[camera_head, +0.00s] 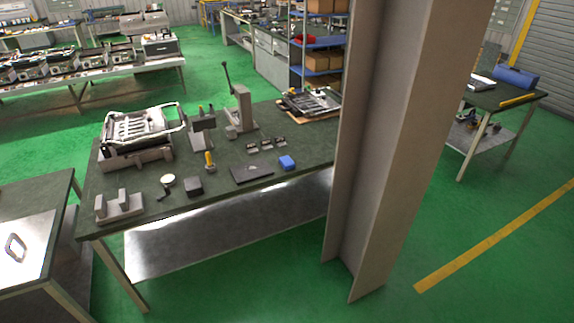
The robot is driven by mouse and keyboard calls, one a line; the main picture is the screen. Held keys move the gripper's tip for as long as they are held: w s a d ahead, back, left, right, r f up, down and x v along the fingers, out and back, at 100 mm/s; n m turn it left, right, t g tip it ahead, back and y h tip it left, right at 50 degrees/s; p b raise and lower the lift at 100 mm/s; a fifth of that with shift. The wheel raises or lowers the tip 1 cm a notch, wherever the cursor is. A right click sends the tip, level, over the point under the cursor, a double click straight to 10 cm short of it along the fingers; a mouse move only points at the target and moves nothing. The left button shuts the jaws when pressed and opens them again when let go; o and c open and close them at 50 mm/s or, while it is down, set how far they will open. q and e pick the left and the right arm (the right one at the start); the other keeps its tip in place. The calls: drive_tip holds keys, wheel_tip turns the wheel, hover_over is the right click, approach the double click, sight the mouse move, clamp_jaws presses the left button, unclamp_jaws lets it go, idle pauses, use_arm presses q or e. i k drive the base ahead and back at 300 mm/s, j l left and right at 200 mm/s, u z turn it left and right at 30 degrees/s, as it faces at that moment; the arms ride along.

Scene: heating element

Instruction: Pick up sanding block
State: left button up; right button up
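On the dark green workbench (225,198) stand two small blocks. I cannot tell for sure which is the sanding block. Nothing is touching either block from above. Neither of my grippers is in view.
A flat black plate (251,173) lies between the blocks, near a yellow-handled tool (209,161). A grey bracket (119,207) and a metal fixture (138,135) stand at left, a lever press (240,108) behind. A large column (385,140) stands at the bench's right.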

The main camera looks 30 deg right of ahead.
sight(287, 164)
drive_tip(key=z, duration=0.35)
drive_tip(key=i+j+z, duration=0.25)
drive_tip(key=i+z, duration=0.15)
drive_tip(key=i+j+z, duration=0.4)
drive_tip(key=i+l, duration=0.05)
